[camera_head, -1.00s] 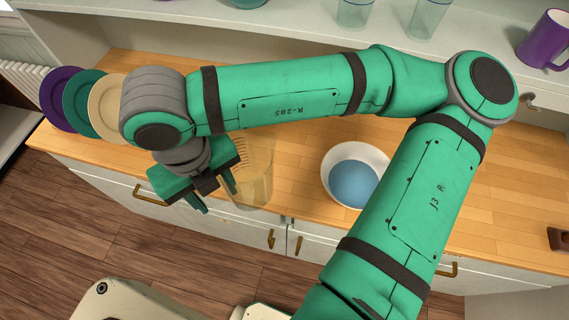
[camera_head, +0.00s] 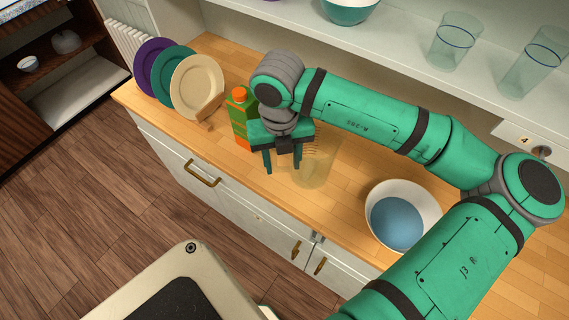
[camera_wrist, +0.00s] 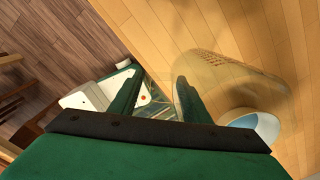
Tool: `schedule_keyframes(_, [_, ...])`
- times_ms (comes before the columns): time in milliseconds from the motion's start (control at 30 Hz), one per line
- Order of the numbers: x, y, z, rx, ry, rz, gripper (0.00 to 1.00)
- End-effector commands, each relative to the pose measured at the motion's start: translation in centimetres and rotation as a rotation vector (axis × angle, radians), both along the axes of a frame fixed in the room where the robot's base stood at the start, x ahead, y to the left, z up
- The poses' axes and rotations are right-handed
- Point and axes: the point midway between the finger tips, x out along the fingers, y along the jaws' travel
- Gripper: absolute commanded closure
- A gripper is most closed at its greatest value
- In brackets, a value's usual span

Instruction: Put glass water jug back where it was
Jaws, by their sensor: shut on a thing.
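The clear glass water jug (camera_head: 318,168) is by the front part of the wooden counter, left of the white bowl, in the head view. I cannot tell whether its base touches the counter. In the wrist view the jug (camera_wrist: 222,85) lies right of the fingers, see-through against the wood. My gripper (camera_head: 283,164) points down at the jug's left side and is shut on it, seemingly at the handle. The fingers (camera_wrist: 160,98) show in the wrist view with a narrow gap between them; the exact contact is unclear.
An orange and green carton (camera_head: 240,118) stands close behind-left of my gripper. Plates (camera_head: 197,88) stand in a rack farther left. A white bowl (camera_head: 433,207) with a blue inside is to the right. Glasses (camera_head: 454,42) stand on the shelf (camera_head: 390,62) above.

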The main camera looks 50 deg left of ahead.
Motion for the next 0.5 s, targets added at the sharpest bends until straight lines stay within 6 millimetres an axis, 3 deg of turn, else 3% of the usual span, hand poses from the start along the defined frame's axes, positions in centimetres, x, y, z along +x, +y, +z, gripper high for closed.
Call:
schedule_keyframes(133, [1.2, 1.1, -1.9, 0.001, 0.001, -0.002, 1.0])
schedule_keyframes(500, [2.4, 2.2, -3.9, 0.001, -0.001, -0.004, 1.0])
